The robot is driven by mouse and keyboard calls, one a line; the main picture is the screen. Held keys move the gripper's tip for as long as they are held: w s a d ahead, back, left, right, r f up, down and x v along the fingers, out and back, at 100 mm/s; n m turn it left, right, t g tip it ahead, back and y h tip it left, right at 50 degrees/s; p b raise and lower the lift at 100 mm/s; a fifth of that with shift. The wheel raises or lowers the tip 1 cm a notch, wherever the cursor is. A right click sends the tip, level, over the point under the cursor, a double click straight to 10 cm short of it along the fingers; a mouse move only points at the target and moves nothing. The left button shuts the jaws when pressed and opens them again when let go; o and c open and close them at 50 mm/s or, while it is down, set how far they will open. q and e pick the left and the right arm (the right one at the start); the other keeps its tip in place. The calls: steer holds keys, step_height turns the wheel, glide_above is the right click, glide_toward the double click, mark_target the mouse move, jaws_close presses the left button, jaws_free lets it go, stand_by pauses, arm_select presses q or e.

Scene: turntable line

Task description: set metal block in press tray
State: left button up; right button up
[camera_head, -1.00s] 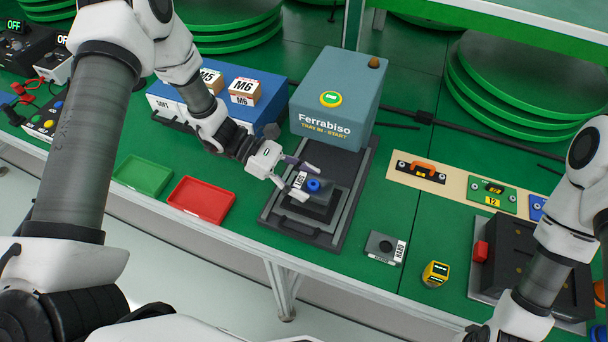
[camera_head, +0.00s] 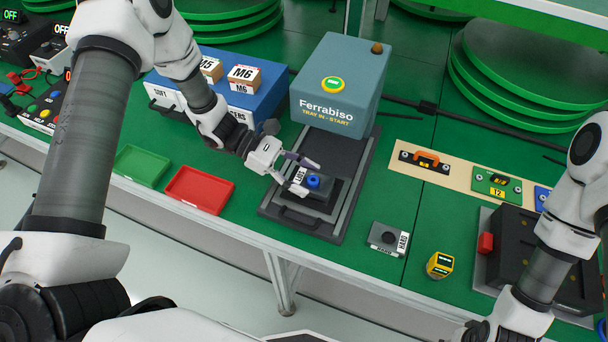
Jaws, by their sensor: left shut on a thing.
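A dark metal block with a blue knob (camera_head: 313,181) and a white label is over the press tray (camera_head: 274,207), in front of the blue-grey Ferrabiso press (camera_head: 335,105). My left gripper (camera_head: 302,176) is shut on this block, with a finger on either side of its upper part. The block looks upright and within the tray's outline, very low; I cannot tell whether it touches the tray floor. A second grey block (camera_head: 384,238) labelled HARD lies on the green table right of the tray. My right gripper (camera_head: 474,332) is at the bottom edge, mostly cut off.
Red (camera_head: 199,191) and green (camera_head: 141,165) shallow bins lie left of the tray. A blue cabinet (camera_head: 262,104) carries small boxes. A yellow device (camera_head: 439,265) and a dark fixture (camera_head: 515,254) stand to the right. The table is clear between tray and HARD block.

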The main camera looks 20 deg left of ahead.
arm_select(q)
steer(key=shift+f+b, duration=0.6)
steer(key=shift+b, duration=0.3)
stand_by(1.1)
stand_by(0.3)
steer(key=o, duration=1.4)
steer(key=shift+o, duration=1.2)
steer(key=shift+r+p, duration=2.65)
steer(key=shift+r, duration=1.15)
